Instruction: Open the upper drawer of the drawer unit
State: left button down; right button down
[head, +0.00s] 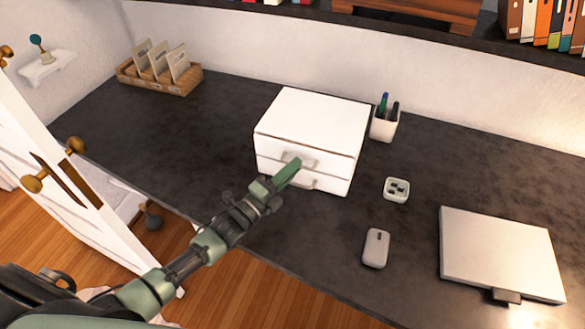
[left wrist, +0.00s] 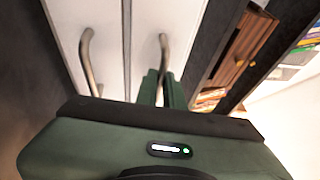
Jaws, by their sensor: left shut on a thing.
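The white drawer unit (head: 312,112) stands on the dark desk, with two drawers one above the other. The upper drawer (head: 335,158) looks flush with the unit. My left gripper (head: 291,168) is at the front of the unit, shut on the upper drawer's handle (head: 312,163). In the left wrist view the green fingers (left wrist: 161,88) meet the upper handle (left wrist: 163,52). The lower drawer's handle (left wrist: 86,60) is free beside them, and part of it shows in the head view (head: 309,182). My right gripper is in neither view.
A pen cup (head: 384,125) stands close to the unit's right side. A wooden card holder (head: 160,84) is at the back left.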

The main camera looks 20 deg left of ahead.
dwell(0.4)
pick_arm(q)
jog(key=s+p, duration=0.4)
jog(key=s, duration=1)
jog(key=shift+a, duration=0.25)
jog(key=shift+s, duration=0.1)
jog(key=c, duration=1.5)
grip_release()
jog(key=shift+c, duration=0.2)
